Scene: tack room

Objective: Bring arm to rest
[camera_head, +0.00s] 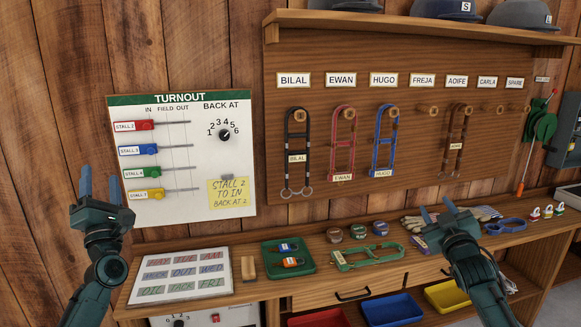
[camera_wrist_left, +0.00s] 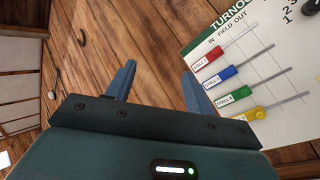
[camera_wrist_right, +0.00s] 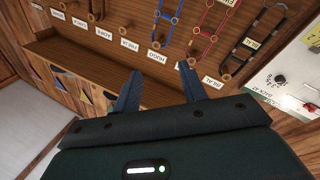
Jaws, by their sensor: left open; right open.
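My left gripper (camera_head: 100,185) is raised at the left, open and empty, in front of the wood wall beside the turnout board (camera_head: 182,205). In the left wrist view its two blue fingers (camera_wrist_left: 158,84) stand apart with nothing between them, left of the board. My right gripper (camera_head: 436,213) is open and empty, raised in front of the workbench at the right. Its fingers also show apart in the right wrist view (camera_wrist_right: 160,85), with the halter rack beyond. Both grippers appear clear of the things around them.
A bench (camera_head: 340,283) holds a word tray (camera_head: 180,275), a green tray (camera_head: 289,256), a green halter (camera_head: 367,257), several tins and gloves. Blue (camera_head: 391,309) and yellow (camera_head: 447,295) bins sit below. Halters hang on the pegboard (camera_head: 290,90) above. Room between the grippers is free.

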